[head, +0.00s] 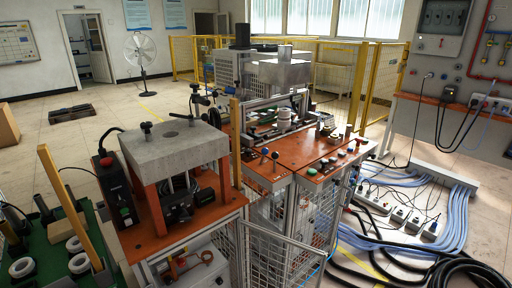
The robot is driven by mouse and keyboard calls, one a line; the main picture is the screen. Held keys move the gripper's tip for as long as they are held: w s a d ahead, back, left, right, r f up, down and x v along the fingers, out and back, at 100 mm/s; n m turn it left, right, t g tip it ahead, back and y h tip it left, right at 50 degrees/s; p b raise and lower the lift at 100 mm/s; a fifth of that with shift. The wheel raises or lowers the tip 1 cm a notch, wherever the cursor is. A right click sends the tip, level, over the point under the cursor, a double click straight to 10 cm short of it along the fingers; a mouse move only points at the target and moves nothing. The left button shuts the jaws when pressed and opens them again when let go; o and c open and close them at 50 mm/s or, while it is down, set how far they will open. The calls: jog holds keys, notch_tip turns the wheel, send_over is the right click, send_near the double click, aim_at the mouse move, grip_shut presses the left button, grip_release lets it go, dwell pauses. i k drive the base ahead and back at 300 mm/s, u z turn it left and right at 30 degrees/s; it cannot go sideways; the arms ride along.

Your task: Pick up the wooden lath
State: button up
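A long, straight, yellow-brown wooden lath (70,207) stands tilted at the lower left in the head view. Its lower end is among the items on a green-topped bench (40,262); I cannot tell what holds it there. A second, thinner upright strip of similar colour (236,142) stands at the right rear of the grey block's table; I cannot tell whether it is a lath too. My gripper does not show in this view.
A grey block (174,142) stands on orange legs on an orange-topped table (215,212). A wire mesh guard (272,258) stands beside it. An orange workstation (275,160) is behind. Cables (440,215) cover the right floor. White rings (79,264) lie near the lath.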

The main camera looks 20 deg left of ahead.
aim_at(234, 102)
jog(key=u, duration=0.15)
jog(key=i, duration=0.7)
jog(key=u, duration=0.9)
jog(key=i, duration=0.5)
jog(key=u, duration=0.4)
